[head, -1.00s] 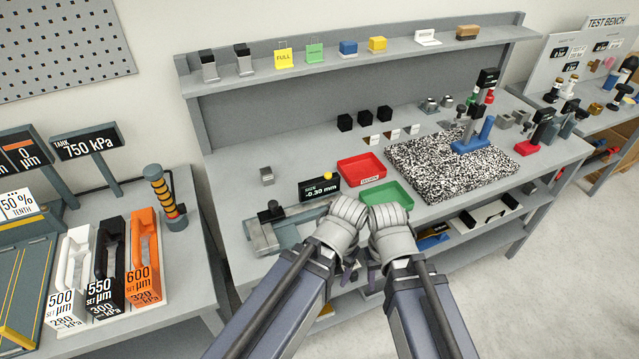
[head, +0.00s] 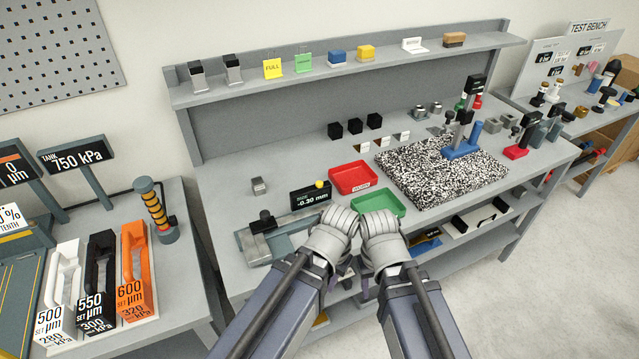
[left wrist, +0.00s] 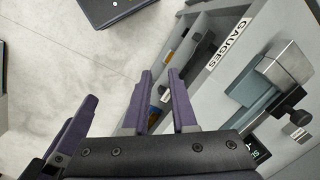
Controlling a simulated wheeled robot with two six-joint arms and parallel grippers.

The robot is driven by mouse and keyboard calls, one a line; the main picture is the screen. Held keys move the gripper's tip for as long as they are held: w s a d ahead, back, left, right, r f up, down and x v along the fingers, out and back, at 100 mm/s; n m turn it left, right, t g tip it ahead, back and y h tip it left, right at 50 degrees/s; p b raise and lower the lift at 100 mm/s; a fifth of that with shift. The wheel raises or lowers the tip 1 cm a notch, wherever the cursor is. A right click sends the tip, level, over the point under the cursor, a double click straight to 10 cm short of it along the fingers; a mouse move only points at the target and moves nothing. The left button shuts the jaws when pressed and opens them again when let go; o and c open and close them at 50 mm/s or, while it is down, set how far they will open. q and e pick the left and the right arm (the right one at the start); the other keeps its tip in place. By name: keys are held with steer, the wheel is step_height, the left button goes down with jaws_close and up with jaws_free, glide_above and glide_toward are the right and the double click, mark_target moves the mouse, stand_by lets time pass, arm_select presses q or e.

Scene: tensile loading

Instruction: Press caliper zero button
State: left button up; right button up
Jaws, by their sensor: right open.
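The caliper (head: 275,240) is a grey device lying at the front left of the middle bench, with a black knob on top. Its black display (head: 311,195) stands behind it and reads -0.30 mm. A round yellow button (head: 319,184) sits by the display's top edge. In the left wrist view the caliper (left wrist: 270,88) is at the right, apart from my left gripper (left wrist: 160,76), whose two purple fingers are apart and empty. My right gripper (head: 366,288) hangs low in front of the bench, open, mostly hidden by my arm. My left gripper is largely hidden in the head view.
A red tray (head: 353,177) and a green tray (head: 376,205) lie right of the display. A speckled mat (head: 430,180) with a blue stand (head: 463,148) is further right. A GAUGES label (left wrist: 228,45) marks the bench front.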

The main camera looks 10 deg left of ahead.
arm_select(q)
jaws_close()
stand_by(1.1)
